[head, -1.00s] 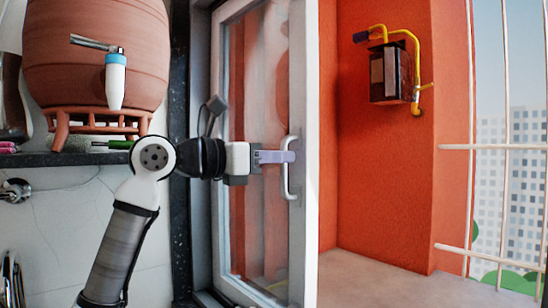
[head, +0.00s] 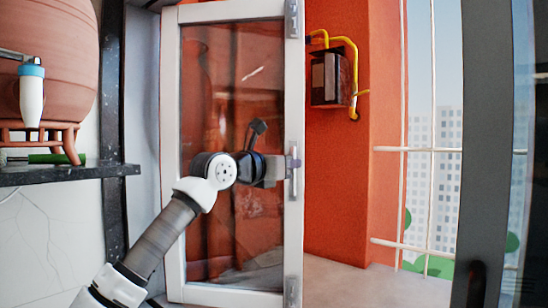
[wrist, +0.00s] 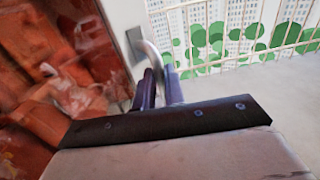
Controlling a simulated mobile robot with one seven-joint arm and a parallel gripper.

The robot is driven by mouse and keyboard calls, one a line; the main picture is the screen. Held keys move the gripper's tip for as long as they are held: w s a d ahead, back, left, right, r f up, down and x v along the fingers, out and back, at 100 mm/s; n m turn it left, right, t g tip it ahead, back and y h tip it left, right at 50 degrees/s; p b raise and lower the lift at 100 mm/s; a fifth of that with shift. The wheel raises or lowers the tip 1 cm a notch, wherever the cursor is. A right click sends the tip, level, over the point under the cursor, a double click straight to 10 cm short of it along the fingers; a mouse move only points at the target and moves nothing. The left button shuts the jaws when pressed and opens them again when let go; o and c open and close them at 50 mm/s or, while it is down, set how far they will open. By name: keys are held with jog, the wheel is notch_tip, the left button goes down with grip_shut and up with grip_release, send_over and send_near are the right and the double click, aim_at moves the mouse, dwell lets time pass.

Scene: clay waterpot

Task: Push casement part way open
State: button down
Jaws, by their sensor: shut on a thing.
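The white-framed glass casement (head: 172,150) stands in the middle of the head view, with open space to the right of its handle edge. Its metal handle (head: 294,180) is on the right upright of the frame. My gripper (head: 286,165) is at that handle, and its fingertips are hard to make out in the head view. In the wrist view, the two purple fingers of my gripper (wrist: 160,88) are shut on the handle (wrist: 147,52). The casement's frame (wrist: 122,18) and its reddish glass lie to the left of the fingers.
A clay pot (head: 62,65) with a tap stands on a dark shelf (head: 60,173) at the left. A black box (head: 327,78) with yellow pipes hangs on the orange wall. White bars (head: 420,150) cross the opening beyond. A dark-framed panel (head: 487,130) stands at the right.

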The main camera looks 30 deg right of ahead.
jog(key=shift+s+d, duration=0.1)
jog(key=shift+d, duration=0.75)
jog(key=c, duration=1.5)
grip_release()
jog(key=shift+s+d, duration=0.15)
jog(key=shift+d, duration=0.05)
jog(key=shift+a, duration=0.15)
jog(key=shift+a, duration=0.1)
jog(key=b+v, duration=0.2)
jog(key=v, duration=0.4)
jog(key=b+v, duration=0.2)
jog(key=v, duration=0.5)
jog(key=shift+a+b, duration=0.3)
